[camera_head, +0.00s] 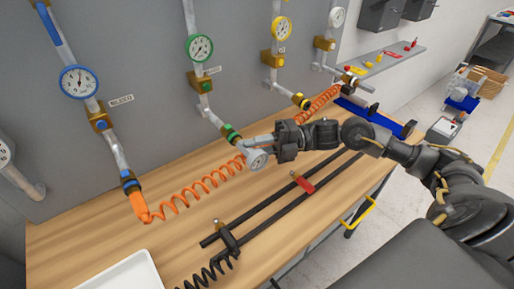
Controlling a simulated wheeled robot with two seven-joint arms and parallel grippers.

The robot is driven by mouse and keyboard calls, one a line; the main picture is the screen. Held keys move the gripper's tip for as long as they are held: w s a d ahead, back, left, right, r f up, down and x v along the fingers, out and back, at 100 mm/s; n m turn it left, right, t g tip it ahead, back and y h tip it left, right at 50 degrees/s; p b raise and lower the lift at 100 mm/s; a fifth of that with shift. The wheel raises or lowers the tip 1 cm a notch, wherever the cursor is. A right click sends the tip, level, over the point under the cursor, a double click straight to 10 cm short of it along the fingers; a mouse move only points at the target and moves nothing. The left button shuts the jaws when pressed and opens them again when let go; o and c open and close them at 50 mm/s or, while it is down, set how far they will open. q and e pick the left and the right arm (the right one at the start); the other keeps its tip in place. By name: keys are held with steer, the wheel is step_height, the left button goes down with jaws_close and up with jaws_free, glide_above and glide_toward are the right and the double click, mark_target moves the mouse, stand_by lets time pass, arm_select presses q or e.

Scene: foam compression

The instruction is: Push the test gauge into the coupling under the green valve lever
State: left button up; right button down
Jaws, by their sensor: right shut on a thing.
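The test gauge (257,159) has a small white dial and a pale metal body. My right gripper (276,143) is shut on it, above the wooden bench. The green-ringed coupling (230,133) is at the lower end of the pipe below the brass valve with the green lever (205,87). The gauge's left end is right beside the coupling's mouth; I cannot tell whether they touch or whether it is inside. My gripper hides part of the gauge. My left gripper is not in view.
An orange coiled hose (205,186) runs behind and below the gauge from the blue line's coupling (130,183). Black rails with a red clamp (303,183) lie on the bench (190,235). A white tray (125,275) is at front left. Yellow-line coupling (301,101) is farther right.

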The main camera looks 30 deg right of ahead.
steer(key=c, duration=1.2)
jaws_free()
steer(key=shift+w+a, duration=0.1)
steer(key=b+v, duration=0.3)
steer(key=v, duration=0.8)
steer(key=shift+b, duration=0.35)
